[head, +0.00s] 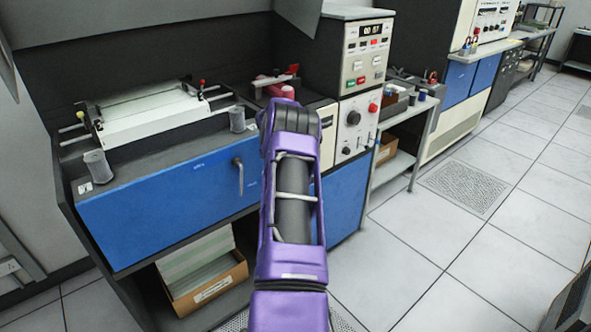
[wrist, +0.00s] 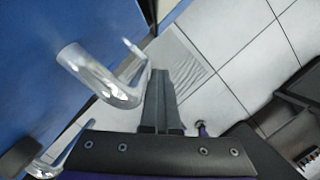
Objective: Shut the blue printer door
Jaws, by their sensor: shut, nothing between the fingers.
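The blue printer door (head: 165,200) is a wide panel on the front of the dark printer cabinet in the head view, with an upright metal handle (head: 239,177) near its right end. I cannot tell from this angle whether it stands slightly ajar. Another blue panel (head: 345,200) shows right of my arm. In the wrist view, a blue panel (wrist: 60,25) fills the upper left, with a shiny bent handle (wrist: 105,85) standing out from it. My gripper (wrist: 160,75) is shut and empty, close beside this handle; contact is unclear. In the head view my purple arm hides it.
A cardboard box of cards (head: 205,280) sits on the low shelf under the blue door. Grey spools (head: 96,167) stand on the cabinet top. A metal side table (head: 405,115) stands to the right. Another metal handle (wrist: 45,168) shows at lower left in the wrist view.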

